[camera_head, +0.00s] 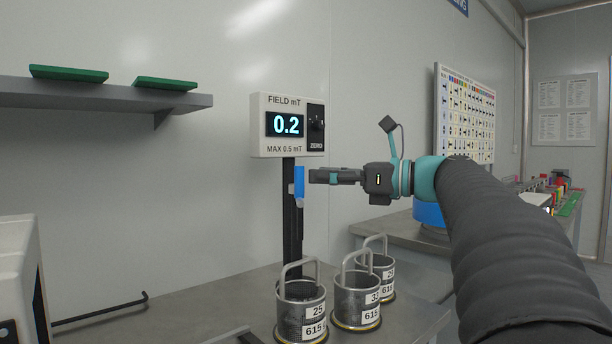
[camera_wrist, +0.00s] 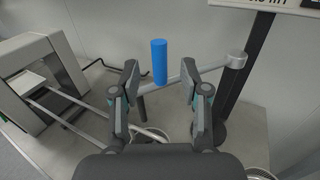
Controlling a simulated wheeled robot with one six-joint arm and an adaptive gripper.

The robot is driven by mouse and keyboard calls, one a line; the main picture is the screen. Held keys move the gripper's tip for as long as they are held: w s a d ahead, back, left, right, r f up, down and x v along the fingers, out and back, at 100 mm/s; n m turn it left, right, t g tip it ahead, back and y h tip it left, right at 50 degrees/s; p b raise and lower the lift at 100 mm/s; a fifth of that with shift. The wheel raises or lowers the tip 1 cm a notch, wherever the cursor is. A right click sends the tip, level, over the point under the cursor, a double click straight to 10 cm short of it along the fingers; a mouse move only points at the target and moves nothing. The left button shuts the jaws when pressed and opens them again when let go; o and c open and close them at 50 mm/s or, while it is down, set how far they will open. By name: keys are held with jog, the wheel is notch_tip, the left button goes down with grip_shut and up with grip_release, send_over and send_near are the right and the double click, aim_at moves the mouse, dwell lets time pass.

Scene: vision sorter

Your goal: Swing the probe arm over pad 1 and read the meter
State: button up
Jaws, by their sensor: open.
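The meter (camera_head: 287,124) on a black post (camera_head: 292,220) reads 0.2 under "FIELD mT", with "MAX 0.5 mT" below and a ZERO knob at its right. The probe arm (camera_wrist: 211,71) is a grey bar reaching left from the post in the wrist view. A blue upright grip (camera_wrist: 159,61) stands on it; it also shows in the head view (camera_head: 299,184). My gripper (camera_wrist: 160,78) is open, its fingers pointing at the blue grip, which appears between the fingertips; contact cannot be told. In the head view my gripper (camera_head: 312,176) is just right of the grip. I cannot identify pad 1.
Three labelled metal baskets (camera_head: 302,312) with handles stand on the bench below my gripper. A pale machine (camera_head: 18,270) stands at left; its opening and rails (camera_wrist: 65,122) show in the wrist view. A shelf (camera_head: 100,94) holds green boards. A black hooked rod (camera_head: 100,309) lies on the bench.

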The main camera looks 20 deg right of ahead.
jog(key=v, duration=0.6)
jog(key=shift+d, duration=0.25)
jog(key=shift+s, duration=0.2)
